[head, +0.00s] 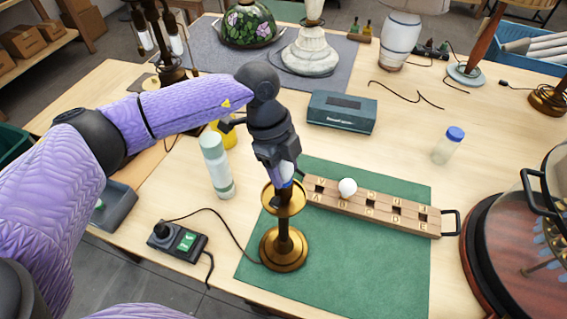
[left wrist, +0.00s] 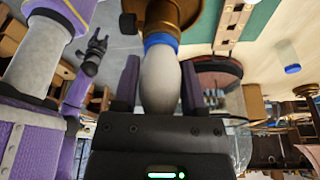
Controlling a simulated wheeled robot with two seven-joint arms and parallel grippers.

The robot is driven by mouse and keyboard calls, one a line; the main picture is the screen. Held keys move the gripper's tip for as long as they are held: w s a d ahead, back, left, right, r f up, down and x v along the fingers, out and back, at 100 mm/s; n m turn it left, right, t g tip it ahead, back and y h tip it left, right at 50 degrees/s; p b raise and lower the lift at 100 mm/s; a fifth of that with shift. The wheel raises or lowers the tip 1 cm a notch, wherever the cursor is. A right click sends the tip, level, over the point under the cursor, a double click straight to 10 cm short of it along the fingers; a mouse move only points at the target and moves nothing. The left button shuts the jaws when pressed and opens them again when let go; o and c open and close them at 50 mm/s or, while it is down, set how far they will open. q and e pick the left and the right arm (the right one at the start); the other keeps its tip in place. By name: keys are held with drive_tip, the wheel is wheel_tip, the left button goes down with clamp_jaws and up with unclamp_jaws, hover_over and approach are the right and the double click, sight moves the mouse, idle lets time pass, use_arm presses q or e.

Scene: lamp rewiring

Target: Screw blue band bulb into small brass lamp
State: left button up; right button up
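The small brass lamp (head: 283,248) stands upright on the green mat, with a brass dish below its top. My left gripper (head: 283,178) points down over the lamp's top. It is shut on the blue band bulb (head: 287,170), which is mostly hidden by the fingers in the head view. In the left wrist view the pale bulb (left wrist: 160,82) sits between both fingers, its blue band (left wrist: 160,40) close against the brass lamp (left wrist: 152,20). I cannot tell whether its base is in the socket. A small dark jointed shape in the left wrist view may be my right gripper (left wrist: 95,50).
A wooden lettered rack (head: 415,222) with one white bulb (head: 348,187) lies right of the lamp. A white-green bottle (head: 216,165) and a switch box (head: 178,241) with a cable stand left. A glass-covered round case (head: 535,230) fills the right edge. The green mat's front is clear.

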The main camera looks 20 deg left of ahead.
use_arm(q)
clamp_jaws()
drive_tip(key=m, duration=0.1)
drive_tip(key=m+b, duration=0.1)
drive_tip(key=m, duration=0.1)
drive_tip(key=m+g+b, duration=0.1)
drive_tip(key=shift+w+f+y, duration=0.1)
drive_tip(key=shift+f+y, duration=0.15)
drive_tip(key=shift+y, duration=0.05)
drive_tip(key=m+b, duration=0.1)
drive_tip(key=m, duration=0.1)
drive_tip(key=shift+m+g, duration=0.3)
drive_tip(key=shift+m, duration=0.1)
drive_tip(key=shift+r+m+y, duration=0.15)
drive_tip(key=shift+m+y, duration=0.25)
drive_tip(key=shift+m, duration=0.1)
drive_tip(key=shift+r, duration=0.1)
